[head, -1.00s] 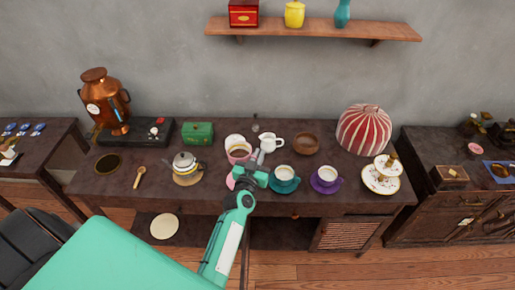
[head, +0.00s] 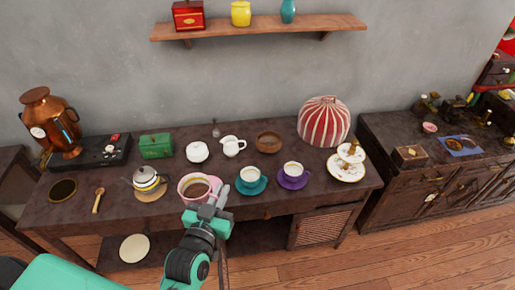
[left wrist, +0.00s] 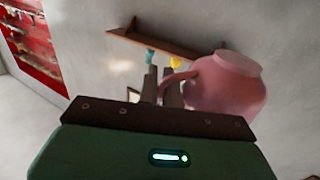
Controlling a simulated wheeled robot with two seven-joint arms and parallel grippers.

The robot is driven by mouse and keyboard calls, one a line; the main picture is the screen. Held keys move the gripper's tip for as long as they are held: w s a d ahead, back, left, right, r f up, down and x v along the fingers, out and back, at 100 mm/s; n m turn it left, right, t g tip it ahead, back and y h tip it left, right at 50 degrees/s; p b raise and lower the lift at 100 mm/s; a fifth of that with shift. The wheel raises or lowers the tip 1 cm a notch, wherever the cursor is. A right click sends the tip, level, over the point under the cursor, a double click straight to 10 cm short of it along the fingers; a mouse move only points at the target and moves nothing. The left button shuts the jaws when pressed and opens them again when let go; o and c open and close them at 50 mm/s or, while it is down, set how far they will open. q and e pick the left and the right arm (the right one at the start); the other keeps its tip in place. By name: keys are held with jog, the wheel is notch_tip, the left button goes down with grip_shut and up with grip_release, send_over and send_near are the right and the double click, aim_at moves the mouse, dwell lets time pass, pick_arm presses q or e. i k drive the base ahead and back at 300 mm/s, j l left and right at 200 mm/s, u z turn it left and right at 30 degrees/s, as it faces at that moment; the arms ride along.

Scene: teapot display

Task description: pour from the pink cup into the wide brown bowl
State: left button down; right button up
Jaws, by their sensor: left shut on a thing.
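The pink cup (head: 187,191) holds dark brown liquid and looks close to upright in the head view. My left gripper (head: 213,205) is shut on its handle, at the cup's right side. The cup appears held above the table's front part. In the left wrist view the pink cup (left wrist: 230,85) is right of my gripper fingers (left wrist: 162,88), with its handle at them. A round brown bowl (head: 268,146) stands at the back of the table, right of the white creamer and apart from the cup. My right gripper is out of view.
A white lidded pot (head: 197,152) and creamer (head: 232,147) stand behind. A teapot (head: 146,178) is left. A wide dark round dish (head: 62,190) lies far left.

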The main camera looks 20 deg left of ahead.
aim_at(268, 142)
jog(key=i+l, duration=0.2)
jog(key=i+l+u, duration=0.1)
jog(key=l, duration=0.3)
jog(key=i+l+u, duration=0.1)
jog(key=i+l, duration=0.35)
jog(key=l, duration=0.2)
jog(key=i+l+u, duration=0.1)
jog(key=l, duration=0.25)
jog(key=i+l, duration=0.2)
jog(key=l, duration=0.15)
jog(key=i+u, duration=0.05)
